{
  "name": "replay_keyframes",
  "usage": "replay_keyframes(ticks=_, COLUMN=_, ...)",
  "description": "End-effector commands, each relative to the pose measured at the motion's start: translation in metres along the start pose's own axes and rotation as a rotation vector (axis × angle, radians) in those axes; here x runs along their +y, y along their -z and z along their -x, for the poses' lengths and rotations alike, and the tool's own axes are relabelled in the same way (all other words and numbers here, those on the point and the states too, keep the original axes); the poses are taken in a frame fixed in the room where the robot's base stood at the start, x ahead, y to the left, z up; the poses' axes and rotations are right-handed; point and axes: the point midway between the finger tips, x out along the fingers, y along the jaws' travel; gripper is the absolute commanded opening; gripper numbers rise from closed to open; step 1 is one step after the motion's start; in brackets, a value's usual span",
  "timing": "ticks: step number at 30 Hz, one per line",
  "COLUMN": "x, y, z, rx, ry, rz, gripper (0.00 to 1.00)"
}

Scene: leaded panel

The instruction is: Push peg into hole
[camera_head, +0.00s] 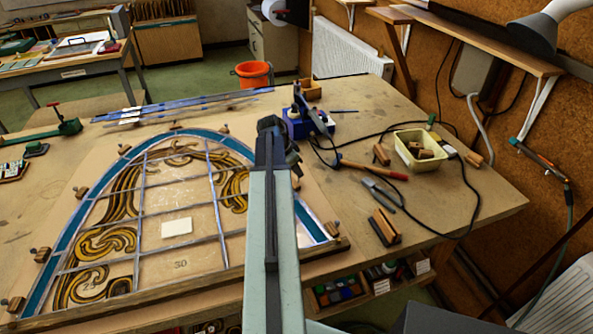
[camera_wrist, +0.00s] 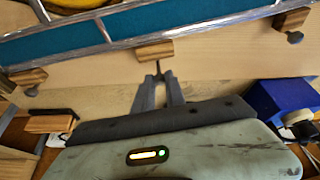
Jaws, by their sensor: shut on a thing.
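My gripper (camera_wrist: 159,78) is in the wrist view, its two grey fingers closed together on a small dark peg (camera_wrist: 157,68). The peg sticks up between the fingertips, just below a wooden block (camera_wrist: 154,51) that lies against the panel's edge. I cannot tell whether the peg touches the block or the board. No hole can be made out; the fingers and peg may cover it. In the head view my arm hides the fingertips and peg. The leaded panel (camera_head: 190,200) lies flat, with a blue-green border (camera_wrist: 200,24).
Similar blocks (camera_wrist: 292,20) (camera_wrist: 28,77) sit along the panel edge, with grey pins beside them. A blue object (camera_wrist: 280,105) stands at right in the wrist view. Pliers (camera_head: 383,193), a hammer (camera_head: 375,169), a cable and a yellow tub (camera_head: 420,165) lie right of my arm.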

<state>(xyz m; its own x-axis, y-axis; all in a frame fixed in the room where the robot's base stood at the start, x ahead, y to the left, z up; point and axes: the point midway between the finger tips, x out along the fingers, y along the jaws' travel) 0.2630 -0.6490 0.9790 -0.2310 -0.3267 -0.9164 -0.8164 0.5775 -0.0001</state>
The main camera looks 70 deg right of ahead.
Motion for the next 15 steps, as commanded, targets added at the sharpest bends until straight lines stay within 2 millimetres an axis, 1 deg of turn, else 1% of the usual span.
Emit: replay_keyframes(ticks=15, x=0.000, y=-0.006, z=-0.013, rx=0.000, ry=0.000, rz=0.000, gripper=0.00)
